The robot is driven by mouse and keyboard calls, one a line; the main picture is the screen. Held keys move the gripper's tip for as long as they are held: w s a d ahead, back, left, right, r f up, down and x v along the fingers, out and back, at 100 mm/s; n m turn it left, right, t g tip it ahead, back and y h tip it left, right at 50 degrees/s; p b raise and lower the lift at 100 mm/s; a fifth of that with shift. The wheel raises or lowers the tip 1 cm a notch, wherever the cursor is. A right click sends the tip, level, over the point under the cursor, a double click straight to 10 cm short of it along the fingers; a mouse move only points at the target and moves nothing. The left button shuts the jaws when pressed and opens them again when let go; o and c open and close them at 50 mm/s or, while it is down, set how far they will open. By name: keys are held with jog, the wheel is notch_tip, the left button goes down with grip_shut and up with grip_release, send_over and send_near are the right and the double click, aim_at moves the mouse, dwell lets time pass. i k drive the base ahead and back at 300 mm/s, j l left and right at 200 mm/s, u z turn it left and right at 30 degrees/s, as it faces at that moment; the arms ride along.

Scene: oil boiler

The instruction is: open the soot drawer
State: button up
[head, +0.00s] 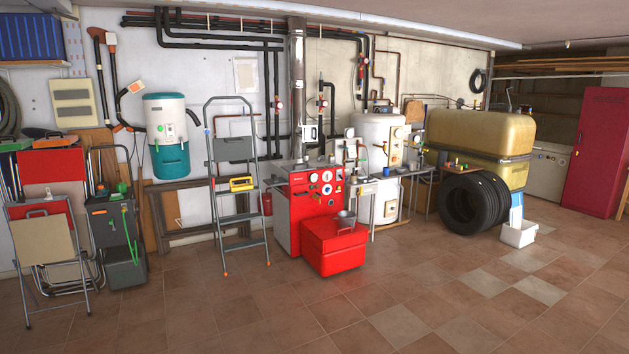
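The red boiler (302,217) stands against the back wall, a little right of centre. Round gauges and dials (326,177) sit on the upper part of its front. A red box-shaped housing (334,247) sticks out low at its front and covers much of the lower face. A small metal pot (346,219) rests on top of this housing. I cannot make out a soot drawer or its handle at this size. My gripper and arm are not in view.
A stepladder (234,185) stands left of the boiler. A small table (385,177) and a white tank (378,140) are to its right. The tiled floor (300,310) in front is clear.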

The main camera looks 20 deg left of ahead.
aim_at(297, 193)
jog(key=i+j+u, duration=0.2)
jog(key=i, duration=0.65)
jog(key=i+l+u, duration=0.1)
jog(key=i+u, duration=0.15)
jog(key=i, duration=0.55)
jog(key=i+l+u, duration=0.2)
jog(key=i, duration=0.65)
jog(key=i+j, duration=0.1)
jog(key=i, duration=2.25)
jog(key=i+u, duration=0.1)
jog(key=i, duration=0.65)
jog(key=i+l+u, duration=0.1)
jog(key=i, duration=0.6)
jog(key=i+l+u, duration=0.1)
jog(key=i, duration=0.65)
jog(key=l, duration=0.1)
